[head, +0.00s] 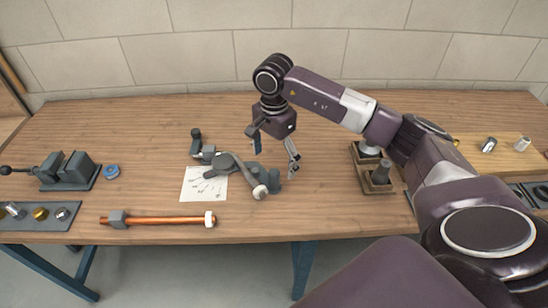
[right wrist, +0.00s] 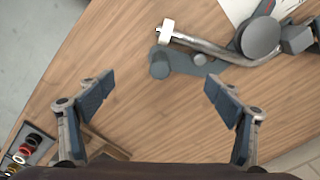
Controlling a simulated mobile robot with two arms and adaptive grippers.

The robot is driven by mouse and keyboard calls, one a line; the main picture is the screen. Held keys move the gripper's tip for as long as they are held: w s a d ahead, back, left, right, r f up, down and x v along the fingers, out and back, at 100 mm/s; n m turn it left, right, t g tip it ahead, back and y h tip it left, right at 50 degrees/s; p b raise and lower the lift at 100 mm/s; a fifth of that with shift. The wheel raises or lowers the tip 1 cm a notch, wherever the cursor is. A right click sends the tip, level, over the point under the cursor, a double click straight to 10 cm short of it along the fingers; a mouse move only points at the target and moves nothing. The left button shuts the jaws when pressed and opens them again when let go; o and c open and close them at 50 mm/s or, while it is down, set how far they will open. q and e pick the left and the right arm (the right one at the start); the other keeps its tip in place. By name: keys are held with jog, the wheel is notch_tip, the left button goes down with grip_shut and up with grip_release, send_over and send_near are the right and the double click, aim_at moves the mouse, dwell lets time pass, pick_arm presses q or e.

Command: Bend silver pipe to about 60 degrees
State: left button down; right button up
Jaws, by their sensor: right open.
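The silver pipe (head: 246,173) lies in the grey pipe bender (head: 203,152) in the middle of the bench. In the right wrist view the pipe (right wrist: 205,46) runs from a white end piece (right wrist: 167,30) to the round grey former (right wrist: 262,37) and curves there; I cannot tell the exact angle. A grey bender handle (right wrist: 185,66) lies beside it. My right gripper (head: 275,160) is open and empty, above the bench just right of the bender. In its wrist view the gripper (right wrist: 158,85) is apart from the pipe. My left gripper is not in view.
A copper pipe (head: 165,220) lies at the front edge. A vise (head: 66,172), blue tape roll (head: 112,171) and fittings tray (head: 38,223) are left. A paper sheet (head: 205,185) lies under the bender. A wooden holder (head: 376,186) stands right. The back left is clear.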

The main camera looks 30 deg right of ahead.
aim_at(274, 172)
jog(key=shift+f+b, duration=1.55)
jog(key=shift+f, duration=1.55)
jog(key=shift+c, duration=0.6)
jog(key=c, duration=1.4)
jog(key=shift+s+a, duration=0.1)
jog(key=shift+a, duration=0.05)
jog(key=shift+s+a+m+p, duration=0.2)
jog(key=shift+s+a+m, duration=0.1)
jog(key=shift+a+m, duration=0.25)
jog(key=shift+s+a+m+p, duration=0.15)
jog(key=shift+s+a+m, duration=0.15)
jog(key=shift+a, duration=0.35)
jog(key=shift+a, duration=0.15)
jog(key=shift+s+a+m, duration=0.15)
jog(key=shift+a+m, duration=0.3)
jog(key=shift+a, duration=0.05)
jog(key=shift+s+a+m, duration=0.15)
jog(key=shift+a+m, duration=0.25)
jog(key=shift+a, duration=0.1)
